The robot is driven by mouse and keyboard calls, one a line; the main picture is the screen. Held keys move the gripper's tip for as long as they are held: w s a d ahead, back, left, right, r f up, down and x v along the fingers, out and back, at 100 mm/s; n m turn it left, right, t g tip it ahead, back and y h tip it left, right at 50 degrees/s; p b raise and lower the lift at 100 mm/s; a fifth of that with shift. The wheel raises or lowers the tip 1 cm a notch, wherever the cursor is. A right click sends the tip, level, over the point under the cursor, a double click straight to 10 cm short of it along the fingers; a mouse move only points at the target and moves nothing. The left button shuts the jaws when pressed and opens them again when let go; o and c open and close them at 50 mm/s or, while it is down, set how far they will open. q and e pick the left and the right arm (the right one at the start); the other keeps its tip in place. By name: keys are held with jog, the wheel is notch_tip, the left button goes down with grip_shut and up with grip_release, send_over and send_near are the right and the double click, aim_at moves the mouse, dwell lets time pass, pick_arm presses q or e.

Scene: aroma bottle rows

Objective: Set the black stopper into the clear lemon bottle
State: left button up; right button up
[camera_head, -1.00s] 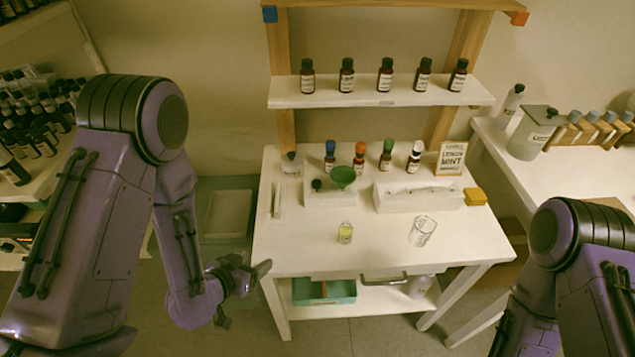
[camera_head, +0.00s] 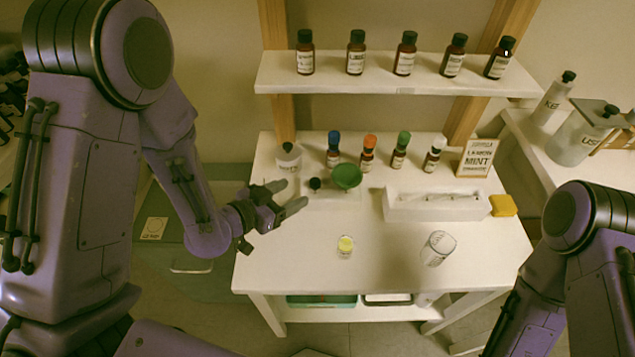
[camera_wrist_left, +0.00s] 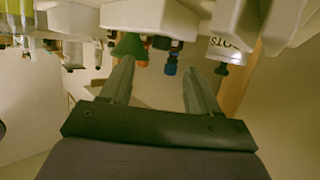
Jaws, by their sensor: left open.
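The black stopper (camera_head: 315,184) sits at the left of a white block, beside a green funnel (camera_head: 346,176). The clear lemon bottle (camera_head: 345,246), small with yellow contents, stands upright near the middle of the table; no stopper shows in its neck. My left gripper (camera_head: 293,195) is open and empty over the table's left edge, left of the stopper and apart from it. In the left wrist view its two fingers (camera_wrist_left: 158,70) are spread with nothing between them, and the green funnel shows inverted beyond. My right gripper is not in view; only my right arm shows.
The table's front is clear.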

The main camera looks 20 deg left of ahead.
aim_at(314, 182)
pick_arm(q)
jog(key=p+x, duration=0.3)
jog(key=x, duration=0.4)
jog(key=shift+w+d, duration=0.15)
jog(key=shift+w, duration=0.3)
jog(key=c, duration=1.1)
